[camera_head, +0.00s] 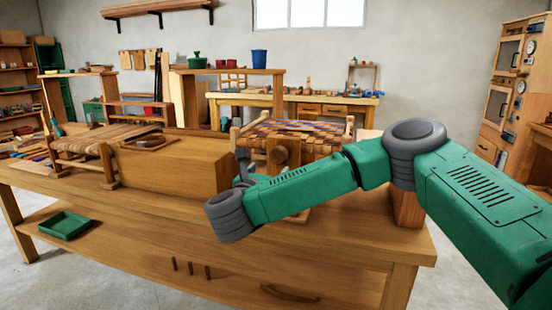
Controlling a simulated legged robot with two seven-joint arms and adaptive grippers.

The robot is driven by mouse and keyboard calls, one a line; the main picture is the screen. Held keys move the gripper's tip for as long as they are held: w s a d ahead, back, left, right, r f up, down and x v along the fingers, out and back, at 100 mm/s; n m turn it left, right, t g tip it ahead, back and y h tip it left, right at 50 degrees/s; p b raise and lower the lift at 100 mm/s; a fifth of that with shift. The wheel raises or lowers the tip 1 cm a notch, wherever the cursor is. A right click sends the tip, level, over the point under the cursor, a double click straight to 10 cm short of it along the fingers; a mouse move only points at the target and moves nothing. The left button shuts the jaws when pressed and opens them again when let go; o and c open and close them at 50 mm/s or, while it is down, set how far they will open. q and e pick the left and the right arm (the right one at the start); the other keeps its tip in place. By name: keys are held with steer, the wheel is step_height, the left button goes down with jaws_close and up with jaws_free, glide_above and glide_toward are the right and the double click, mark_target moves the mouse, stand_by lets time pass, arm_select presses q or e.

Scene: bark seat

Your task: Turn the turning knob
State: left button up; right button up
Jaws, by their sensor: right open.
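A round dark wooden turning knob (280,154) sits on the front of an upright wooden block in the middle of the workbench. My right arm comes in from the right and crosses in front of the block's lower part. My right gripper (243,167) is small and dark, partly hidden behind my own wrist and arm. It is open, to the left of the knob, and appears apart from it. My left gripper is not in view.
The workbench (150,225) carries a large wooden box (170,165) left of my gripper and a woven seat (310,127) behind the knob. A small woven stool (105,135) stands at left.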

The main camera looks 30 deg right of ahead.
mark_target(277, 159)
steer(key=x, duration=1)
steer(key=shift+w+r+b, duration=0.1)
steer(key=shift+w+b, duration=0.1)
steer(key=shift+b, duration=0.1)
steer(key=c, duration=1.2)
